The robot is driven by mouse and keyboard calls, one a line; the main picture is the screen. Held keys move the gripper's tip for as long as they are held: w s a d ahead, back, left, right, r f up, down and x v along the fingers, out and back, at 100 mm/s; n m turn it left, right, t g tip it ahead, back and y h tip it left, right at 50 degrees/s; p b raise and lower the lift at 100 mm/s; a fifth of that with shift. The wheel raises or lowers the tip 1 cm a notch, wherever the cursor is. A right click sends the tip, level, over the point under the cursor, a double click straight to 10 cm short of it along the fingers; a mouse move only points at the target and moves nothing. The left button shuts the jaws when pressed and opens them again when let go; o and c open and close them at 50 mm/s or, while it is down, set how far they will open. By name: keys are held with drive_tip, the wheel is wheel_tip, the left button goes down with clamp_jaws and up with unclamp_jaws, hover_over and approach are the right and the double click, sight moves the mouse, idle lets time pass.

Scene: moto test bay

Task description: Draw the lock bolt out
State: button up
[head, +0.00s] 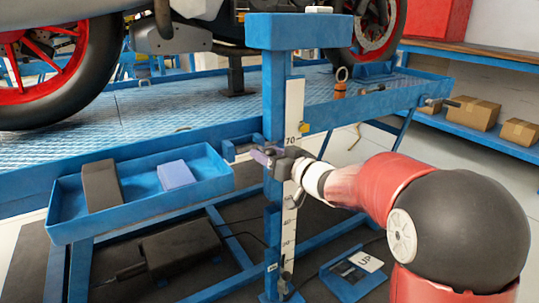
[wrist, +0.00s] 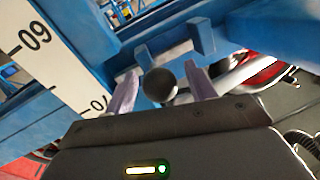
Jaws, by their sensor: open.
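My gripper (wrist: 162,74) is open, with one purple finger on each side of the knob. A gap seems to show beside the knob, but I cannot tell whether either finger touches it. In the head view my gripper (head: 262,156) is at the blue upright post (head: 273,90), beside the lift's front edge. There the knob is not distinguishable, hidden by my gripper. Blue bracket lugs (wrist: 201,36) stand beyond the knob.
The white height scale (head: 295,105) runs down the post, with an orange pointer (head: 304,128). A blue tray (head: 130,212) at left holds a dark block (head: 101,186) and a bluish block (head: 177,174). The motorcycle lift deck (head: 190,108) lies behind.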

clamp_jaws()
drive_tip(key=shift+s+a+b, duration=0.15)
drive_tip(key=shift+s+a, duration=0.6)
drive_tip(key=shift+a, duration=0.35)
drive_tip(key=shift+s+a+b, duration=0.15)
drive_tip(key=shift+s+a, duration=0.6)
drive_tip(key=shift+a, duration=0.3)
unclamp_jaws()
drive_tip(key=shift+a, duration=0.1)
approach(237, 152)
drive_tip(key=v, duration=0.3)
drive_tip(key=shift+s+d, duration=0.2)
